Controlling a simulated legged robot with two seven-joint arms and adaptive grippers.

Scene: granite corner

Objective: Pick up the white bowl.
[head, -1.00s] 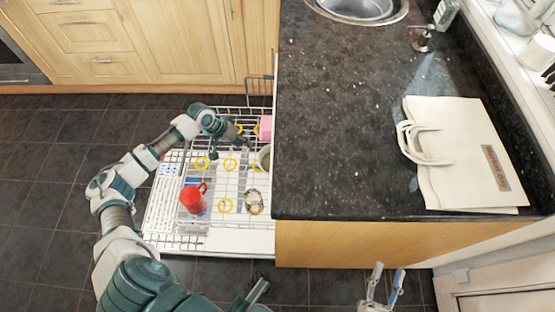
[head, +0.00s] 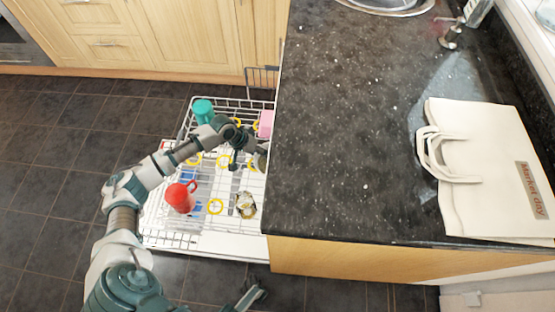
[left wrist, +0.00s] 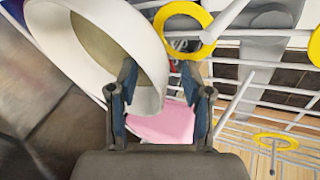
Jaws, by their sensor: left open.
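The white bowl (left wrist: 60,45) shows large and tilted in the left wrist view. In the head view only a small part of the bowl (head: 263,160) shows at the rack's right side, against the counter edge; my gripper and the counter hide the rest. My left gripper (head: 252,150) is open at the bowl. In the left wrist view the gripper's fingers (left wrist: 159,78) appear on either side of the bowl's near wall, the left one over the bowl's opening, the right one outside. I cannot tell whether they touch it.
The pulled-out dishwasher rack (head: 190,240) also holds a red mug (head: 181,197), a teal cup (head: 203,110), a pink item (head: 266,123) and a patterned item (head: 246,204). The dark counter (head: 340,130) borders it on the right, with a white bag (head: 485,200) on top.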

